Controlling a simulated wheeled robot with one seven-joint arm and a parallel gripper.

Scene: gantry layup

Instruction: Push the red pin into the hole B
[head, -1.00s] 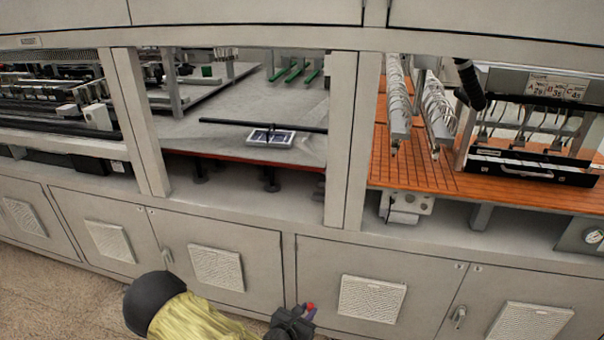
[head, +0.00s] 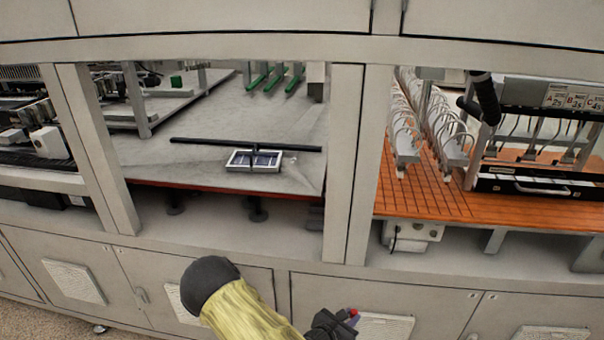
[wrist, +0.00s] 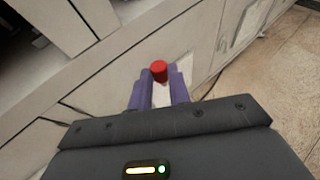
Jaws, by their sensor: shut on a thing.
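The red pin (wrist: 158,71) is held between the purple fingertips of my gripper (wrist: 159,88) in the wrist view; its red round end sticks out past the tips. In the head view my gripper (head: 346,321) is low at the bottom edge, in front of the lower cabinet doors, and the pin (head: 353,313) shows as a small red spot. The gripper is apart from the machine. A plate with labels A, B and C (head: 572,97) stands at the upper right behind the right window opening. I cannot make out hole B.
Grey posts (head: 345,165) divide the machine's openings. An orange grooved bed (head: 440,195) with rows of looped tubes (head: 455,135) lies at right. A grey table (head: 215,160) carries a small framed panel (head: 240,161) and a black bar (head: 190,142). Cabinet doors stand below.

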